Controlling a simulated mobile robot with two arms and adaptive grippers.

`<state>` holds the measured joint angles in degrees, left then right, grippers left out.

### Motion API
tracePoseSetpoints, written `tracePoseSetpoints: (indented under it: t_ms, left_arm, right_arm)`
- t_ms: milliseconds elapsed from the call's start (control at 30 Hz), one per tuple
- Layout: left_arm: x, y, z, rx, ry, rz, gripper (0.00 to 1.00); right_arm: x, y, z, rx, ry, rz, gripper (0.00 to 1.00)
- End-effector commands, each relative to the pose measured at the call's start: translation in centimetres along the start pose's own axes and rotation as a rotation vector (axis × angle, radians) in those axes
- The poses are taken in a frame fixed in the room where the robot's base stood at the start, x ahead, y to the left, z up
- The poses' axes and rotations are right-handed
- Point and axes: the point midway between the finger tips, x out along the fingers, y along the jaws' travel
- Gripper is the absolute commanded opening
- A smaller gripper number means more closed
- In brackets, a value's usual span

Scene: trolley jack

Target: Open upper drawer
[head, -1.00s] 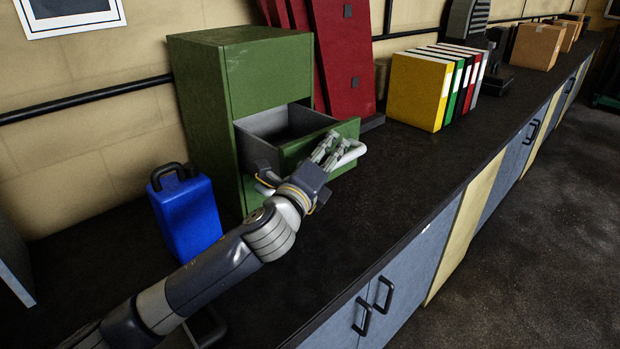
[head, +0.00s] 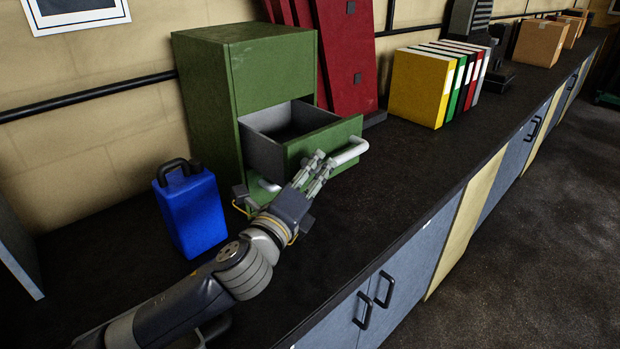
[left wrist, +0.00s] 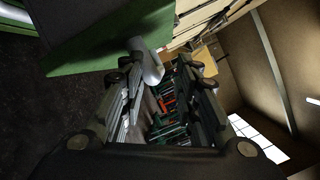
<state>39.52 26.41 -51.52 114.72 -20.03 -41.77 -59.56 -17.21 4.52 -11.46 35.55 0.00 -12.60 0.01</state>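A green cabinet (head: 204,95) stands on the dark counter. Its drawer (head: 325,145) below a plain green upper panel (head: 272,72) is pulled out, showing an empty-looking grey inside. The drawer's white bar handle (head: 350,152) is on its front; it also shows in the left wrist view (left wrist: 149,66). A lower white handle (head: 268,185) is partly hidden by my arm. My left gripper (head: 322,164) is open just in front of the drawer front, its fingertips close to the handle's left end. In the left wrist view, the gripper (left wrist: 163,75) has its fingers apart; contact with the handle is unclear.
A blue container (head: 190,212) with a black handle stands left of the cabinet. Red panels (head: 345,60) lean behind it. Colored binders (head: 420,90) and cardboard boxes (head: 538,43) stand farther right. The counter (head: 400,185) right of the drawer is clear.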

Motion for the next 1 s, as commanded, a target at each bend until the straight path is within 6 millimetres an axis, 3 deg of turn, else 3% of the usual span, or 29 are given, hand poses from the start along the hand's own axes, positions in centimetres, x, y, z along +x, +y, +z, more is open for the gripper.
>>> tracePoseSetpoints:
  t_ms: [300,900,1000]
  left_arm:
    - [-2.0,0.0,-0.1,-0.001,0.002,-0.005,0.25]
    - [-2.1,0.2,-0.1,-0.001,0.001,0.000,0.25]
    - [-2.1,0.3,-0.1,-0.005,0.001,0.002,0.25]
  right_arm:
    - [-0.2,0.1,0.0,0.000,0.000,0.001,0.40]
    - [-0.6,0.1,0.0,-0.001,-0.001,0.001,0.40]
    - [-0.6,0.5,0.1,-0.002,-0.002,0.005,0.36]
